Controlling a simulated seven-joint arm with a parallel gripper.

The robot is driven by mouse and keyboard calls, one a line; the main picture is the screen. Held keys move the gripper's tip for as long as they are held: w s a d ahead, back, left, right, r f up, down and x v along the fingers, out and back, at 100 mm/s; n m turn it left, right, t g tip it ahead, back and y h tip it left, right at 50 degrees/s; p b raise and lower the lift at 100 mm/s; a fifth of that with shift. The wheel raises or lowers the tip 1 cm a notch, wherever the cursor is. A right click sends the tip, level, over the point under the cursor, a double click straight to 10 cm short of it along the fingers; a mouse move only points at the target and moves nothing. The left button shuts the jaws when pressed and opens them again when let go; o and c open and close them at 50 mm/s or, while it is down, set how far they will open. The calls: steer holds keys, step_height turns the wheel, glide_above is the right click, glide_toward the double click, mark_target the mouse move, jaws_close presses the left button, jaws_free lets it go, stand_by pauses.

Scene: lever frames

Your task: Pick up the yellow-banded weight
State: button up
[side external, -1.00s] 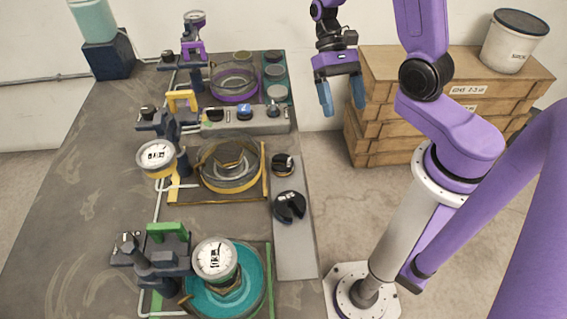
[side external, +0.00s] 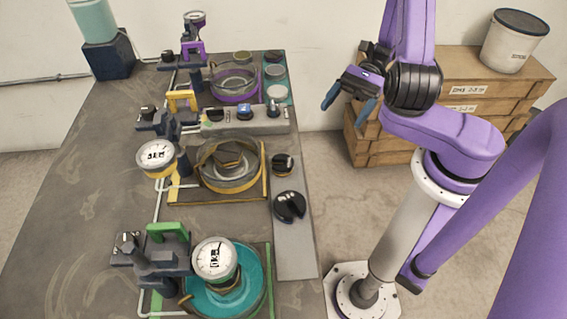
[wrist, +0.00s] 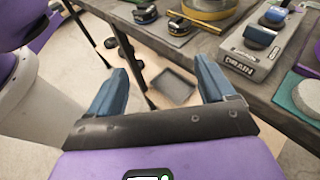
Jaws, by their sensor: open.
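The small black weight (side external: 283,164) with a thin yellow-orange band sits on the grey strip at the table's right edge in the side view. In the wrist view the yellow-banded weight (wrist: 178,26) shows near the top, past my fingers. A larger black slotted weight (side external: 289,206) sits nearer the camera on the same strip; it also shows in the wrist view (wrist: 145,14). My gripper (side external: 348,104) is open and empty, its blue fingers spread. It is off the table's right edge, to the right of the banded weight and farther back.
A grey control box (side external: 245,119) with knobs stands behind the weights. A yellow-rimmed dish (side external: 230,185) is left of them, with a gauge (side external: 157,158) beside it. Wooden crates (side external: 465,105) stand behind my arm. A dark tray (wrist: 174,86) lies below, beyond the table edge.

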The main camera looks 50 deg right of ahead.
steer(key=m+t+y, duration=0.1)
steer(key=m+t, duration=0.2)
steer(key=t, duration=0.1)
glide_toward(278, 165)
steer(key=a, duration=0.1)
steer(key=shift+f+x, duration=0.1)
steer(key=shift+x, duration=1.3)
steer(key=shift+f+x, duration=0.15)
steer(key=shift+x, duration=1.2)
steer(key=shift+w+d, duration=0.1)
steer(key=shift+w, duration=0.1)
steer(key=c, duration=1.3)
steer(key=shift+c, duration=0.2)
steer(key=shift+r, duration=0.15)
